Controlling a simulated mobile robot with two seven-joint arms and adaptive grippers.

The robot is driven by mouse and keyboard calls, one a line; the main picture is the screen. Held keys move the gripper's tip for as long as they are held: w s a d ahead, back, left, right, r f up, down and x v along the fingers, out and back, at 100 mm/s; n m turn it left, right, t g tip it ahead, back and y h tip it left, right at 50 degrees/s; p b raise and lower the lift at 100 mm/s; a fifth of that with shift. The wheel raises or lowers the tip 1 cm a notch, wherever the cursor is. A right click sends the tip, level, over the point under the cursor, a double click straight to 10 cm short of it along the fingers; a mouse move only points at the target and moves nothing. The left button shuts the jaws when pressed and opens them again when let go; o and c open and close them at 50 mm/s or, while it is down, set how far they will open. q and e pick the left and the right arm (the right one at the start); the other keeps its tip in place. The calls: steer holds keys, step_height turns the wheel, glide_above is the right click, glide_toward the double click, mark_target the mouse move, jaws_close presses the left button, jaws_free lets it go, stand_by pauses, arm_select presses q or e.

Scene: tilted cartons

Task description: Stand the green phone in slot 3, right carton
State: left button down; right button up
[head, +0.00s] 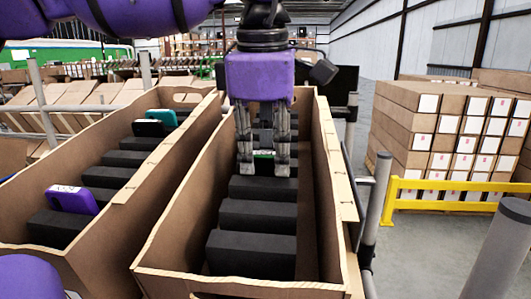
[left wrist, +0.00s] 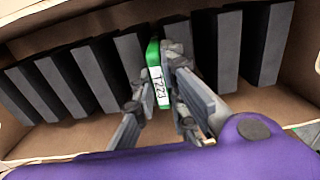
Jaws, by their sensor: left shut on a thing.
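My left gripper (head: 263,168) reaches down into the right carton (head: 325,165) and is shut on the green phone (head: 263,155). Only a thin green strip of the phone shows between the fingers in the head view. My right gripper is not in view.
The left carton (head: 160,185) stands close beside, holding a purple phone (head: 73,199), a teal phone (head: 162,118) and a dark phone (head: 148,128). Bare dividers (head: 250,252) fill the right carton's near part. A grey post (head: 376,200) stands to the right.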

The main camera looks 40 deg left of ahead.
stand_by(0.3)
arm_select(q)
steer(key=c, duration=1.7)
jaws_free()
steer(key=r, duration=0.4)
steer(key=s+r, duration=0.1)
steer(key=r, duration=0.3)
steer(key=d+r, duration=0.1)
steer(key=r, duration=0.3)
steer(key=shift+s, duration=0.4)
steer(key=r+p, duration=0.1)
steer(key=r, duration=0.1)
steer(key=r+p, duration=0.2)
steer(key=s+r+p, duration=0.1)
steer(key=r+p, duration=0.1)
steer(key=shift+d+r, duration=0.35)
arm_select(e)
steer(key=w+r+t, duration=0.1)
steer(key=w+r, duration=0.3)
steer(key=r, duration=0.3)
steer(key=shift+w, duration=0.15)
